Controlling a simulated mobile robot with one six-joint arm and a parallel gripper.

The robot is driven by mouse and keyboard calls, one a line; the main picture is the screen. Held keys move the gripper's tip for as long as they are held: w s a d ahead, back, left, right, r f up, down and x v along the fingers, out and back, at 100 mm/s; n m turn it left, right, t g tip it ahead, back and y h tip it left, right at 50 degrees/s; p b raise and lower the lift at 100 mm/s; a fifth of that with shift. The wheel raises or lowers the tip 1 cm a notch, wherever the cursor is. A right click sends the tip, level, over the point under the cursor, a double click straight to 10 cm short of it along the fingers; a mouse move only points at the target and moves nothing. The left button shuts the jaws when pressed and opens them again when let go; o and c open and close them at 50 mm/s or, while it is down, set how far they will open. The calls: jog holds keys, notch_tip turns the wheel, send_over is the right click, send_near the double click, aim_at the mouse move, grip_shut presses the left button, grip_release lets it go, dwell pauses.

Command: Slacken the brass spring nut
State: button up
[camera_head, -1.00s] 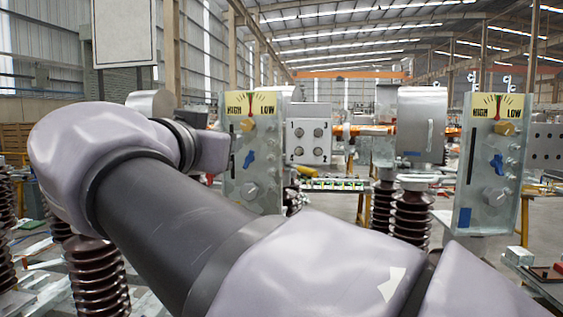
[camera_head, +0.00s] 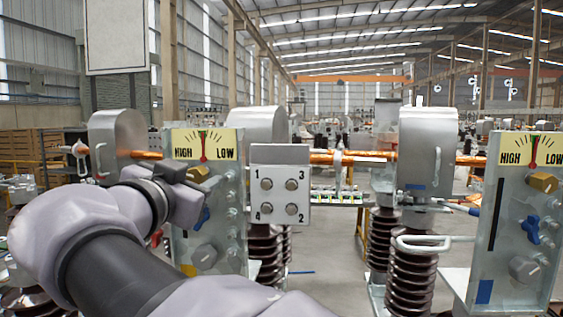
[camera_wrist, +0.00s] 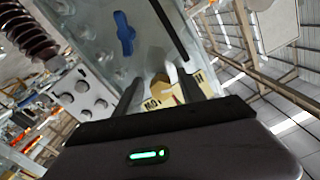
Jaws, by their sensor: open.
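Two upright clear panels each carry a yellow HIGH/LOW gauge with a brass nut below it. In the head view, the left panel's brass nut (camera_head: 199,174) sits just under its gauge (camera_head: 203,146), and the right panel's brass nut (camera_head: 543,182) is clear of my arm. My gripper (camera_head: 192,183) is at the left panel, partly covering it. In the wrist view, my gripper (camera_wrist: 168,76) is open, its two fingers pointing at the panel. The brass nut (camera_wrist: 158,82) shows between the fingers; I cannot tell whether they touch it. The left gauge's needle stands near upright.
Below the left nut are a blue handle (camera_head: 202,218) and a grey knob (camera_head: 205,257). A grey box with four numbered bolts (camera_head: 280,186) stands right of the panel. Brown ribbed insulators (camera_head: 410,270) and metal housings (camera_head: 427,150) stand close around.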

jog(key=shift+s+a, duration=0.1)
jog(key=shift+c, duration=0.5)
grip_shut()
jog(key=shift+n, duration=0.3)
